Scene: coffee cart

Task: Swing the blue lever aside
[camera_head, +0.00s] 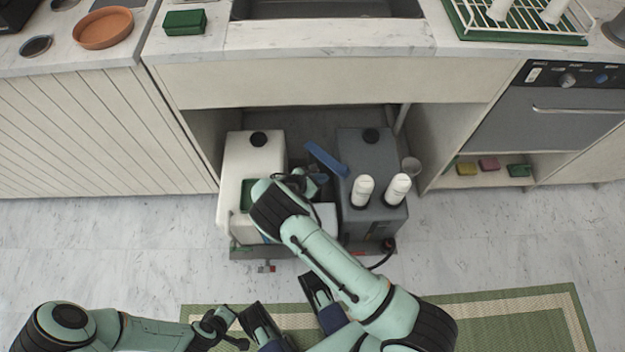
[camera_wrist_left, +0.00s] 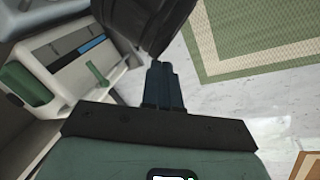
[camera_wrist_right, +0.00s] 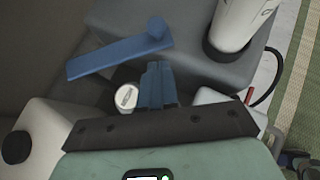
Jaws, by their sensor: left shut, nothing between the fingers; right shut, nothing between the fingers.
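The blue lever (camera_head: 326,158) lies at a slant over the gap between the white tank and the grey tank under the counter. In the right wrist view the lever (camera_wrist_right: 118,52) has a round knob at its grey-tank end, and its bar reaches out over the gap. My right gripper (camera_wrist_right: 157,68) is shut and empty, with its tips close to the bar's side; I cannot tell whether they touch. In the head view my right forearm hides most of this gripper (camera_head: 316,179). My left gripper (camera_wrist_left: 162,84) is shut and empty, away from the lever.
The white tank (camera_head: 240,160) and the grey tank (camera_head: 362,148) flank the lever inside the cabinet. Two white bottles (camera_head: 362,188) stand on the grey tank's front. A green mat (camera_head: 500,320) lies on the floor.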

